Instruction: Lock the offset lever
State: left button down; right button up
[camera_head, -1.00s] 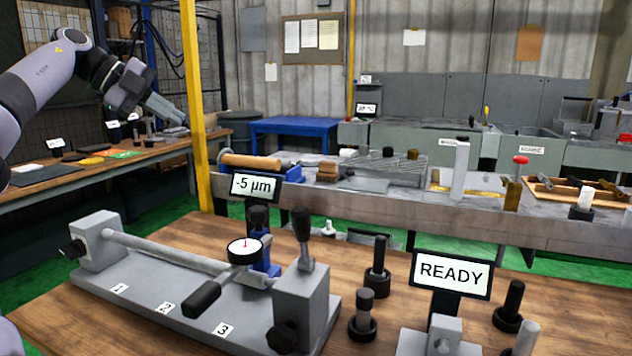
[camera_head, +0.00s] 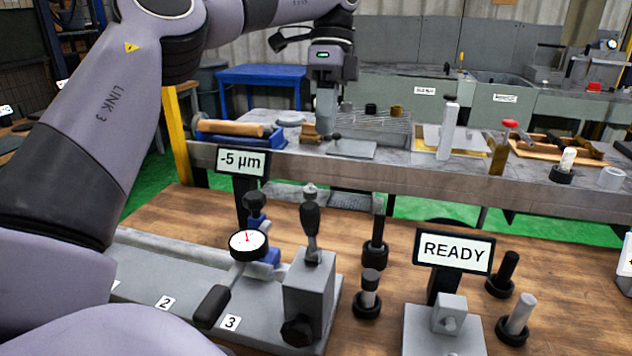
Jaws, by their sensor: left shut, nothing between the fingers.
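A grey fixture holds a dial gauge (camera_head: 248,245) with a -5 µm display (camera_head: 241,162) behind it. A lever with a black grip (camera_head: 212,305) slants down toward the front left from beside the dial. An upright lever with a dark handle (camera_head: 311,218) stands on the grey end block (camera_head: 308,287). No label shows which one is the offset lever. My left gripper (camera_head: 326,130) is shut and empty, pointing down above and behind the upright lever, apart from it. My left arm hides the fixture's left end. My right gripper is out of view.
A READY display (camera_head: 455,250) stands behind a small grey block (camera_head: 449,316) at the right. Black posts (camera_head: 375,245) and pegs (camera_head: 519,318) stand on the wooden table (camera_head: 400,205). A grey bench (camera_head: 400,170) with parts runs behind. Space above the fixture's right end is open.

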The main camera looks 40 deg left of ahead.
aim_at(311, 233)
pick_arm(q)
jog(key=s+d+f+b, duration=0.2)
jog(key=s+f, duration=0.4)
jog(key=f, duration=0.4)
jog(key=shift+d+f+b, duration=0.15)
jog(key=shift+d+b, duration=0.25)
jog(key=shift+d, duration=0.3)
jog(key=shift+a, duration=0.1)
